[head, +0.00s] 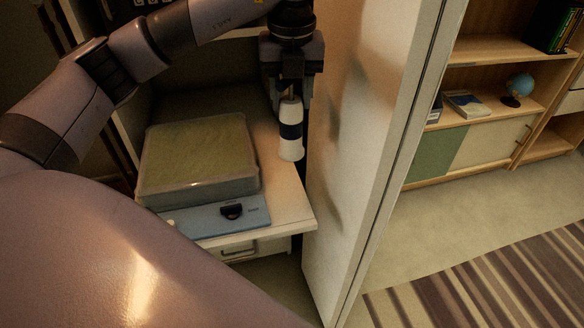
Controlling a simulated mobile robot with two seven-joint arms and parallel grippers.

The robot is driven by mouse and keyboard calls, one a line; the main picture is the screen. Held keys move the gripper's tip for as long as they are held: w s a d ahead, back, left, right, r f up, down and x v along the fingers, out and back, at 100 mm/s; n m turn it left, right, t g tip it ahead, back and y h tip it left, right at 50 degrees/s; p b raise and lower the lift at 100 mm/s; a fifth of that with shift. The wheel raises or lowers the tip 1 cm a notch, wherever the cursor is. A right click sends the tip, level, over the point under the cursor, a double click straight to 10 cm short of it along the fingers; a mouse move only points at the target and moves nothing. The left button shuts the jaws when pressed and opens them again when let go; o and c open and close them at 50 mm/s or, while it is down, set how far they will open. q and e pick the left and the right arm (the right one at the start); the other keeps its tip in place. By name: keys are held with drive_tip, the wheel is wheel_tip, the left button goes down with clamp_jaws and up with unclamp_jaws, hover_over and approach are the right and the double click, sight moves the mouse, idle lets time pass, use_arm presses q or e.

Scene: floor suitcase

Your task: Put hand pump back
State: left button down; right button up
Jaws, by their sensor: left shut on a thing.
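The hand pump (290,143) is a white cylinder with a dark band around its middle. It hangs upright in my left gripper (291,98), which points down and is shut on its upper part. The pump is over the right side of a pale shelf board (288,205), close to a tall white panel (350,120). I cannot tell whether its lower end touches the shelf. My right gripper is not in view.
A box with a greenish top (198,150) sits on the shelf, left of the pump. A flat blue case (228,217) with a dark handle lies at its front. A drawer (240,250) is below. Right of the panel are a bookcase (480,80) and a striped rug (500,275).

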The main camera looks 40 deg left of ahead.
sight(291, 148)
use_arm(q)
wheel_tip(291, 148, down, 15)
idle(0.4)
drive_tip(key=shift+f+b, duration=0.15)
drive_tip(key=shift+b, duration=0.15)
drive_tip(key=c, duration=0.5)
unclamp_jaws()
drive_tip(key=shift+c, duration=0.2)
drive_tip(key=shift+r, duration=0.2)
